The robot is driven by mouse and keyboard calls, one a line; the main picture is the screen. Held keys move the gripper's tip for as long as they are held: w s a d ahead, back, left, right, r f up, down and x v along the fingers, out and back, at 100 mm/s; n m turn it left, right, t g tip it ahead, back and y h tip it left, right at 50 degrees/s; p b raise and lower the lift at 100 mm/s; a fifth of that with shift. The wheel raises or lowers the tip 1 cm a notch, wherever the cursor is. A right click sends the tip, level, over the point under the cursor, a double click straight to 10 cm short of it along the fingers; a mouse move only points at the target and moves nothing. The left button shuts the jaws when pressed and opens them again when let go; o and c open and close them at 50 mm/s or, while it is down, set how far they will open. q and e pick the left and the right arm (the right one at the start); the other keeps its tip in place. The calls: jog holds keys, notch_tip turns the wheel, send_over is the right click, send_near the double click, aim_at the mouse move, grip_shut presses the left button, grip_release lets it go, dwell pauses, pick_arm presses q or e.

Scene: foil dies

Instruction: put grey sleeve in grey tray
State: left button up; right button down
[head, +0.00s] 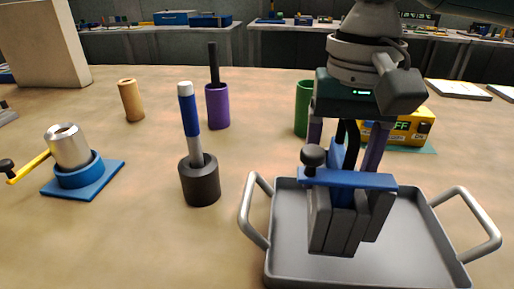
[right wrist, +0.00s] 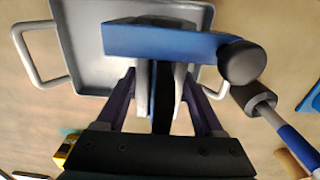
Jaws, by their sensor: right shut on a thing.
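The grey tray (head: 405,262) has two loop handles and sits at the front right; the right wrist view also shows the tray (right wrist: 85,55). My right gripper (head: 345,220) is over it, shut on a blue piece (head: 350,178) with a crossbar and dark knob. The right wrist view shows this blue crossbar (right wrist: 165,42) across the fingers. I cannot tell whether it touches the tray floor. A dark grey sleeve (head: 200,188) stands left of the tray with a blue-handled tool (head: 190,112) in it. A silver-grey hollow cylinder (head: 70,145) stands in a blue holder (head: 82,184). My left gripper is not in view.
A purple cup (head: 217,108) with a black rod, a tan cylinder (head: 131,101) and a partly hidden green cylinder (head: 302,108) stand behind. A yellow box (head: 415,128) is behind my right gripper. A beige block (head: 42,45) stands far left. The front left table is clear.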

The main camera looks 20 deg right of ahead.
notch_tip(320, 180, down, 4)
jog(key=shift+f+b, duration=0.1)
jog(key=shift+b, duration=0.35)
jog(key=shift+f, duration=0.1)
jog(key=shift+f, duration=0.1)
grip_release()
notch_tip(320, 180, up, 12)
jog(key=shift+r+p, duration=0.1)
jog(key=shift+p, duration=1.05)
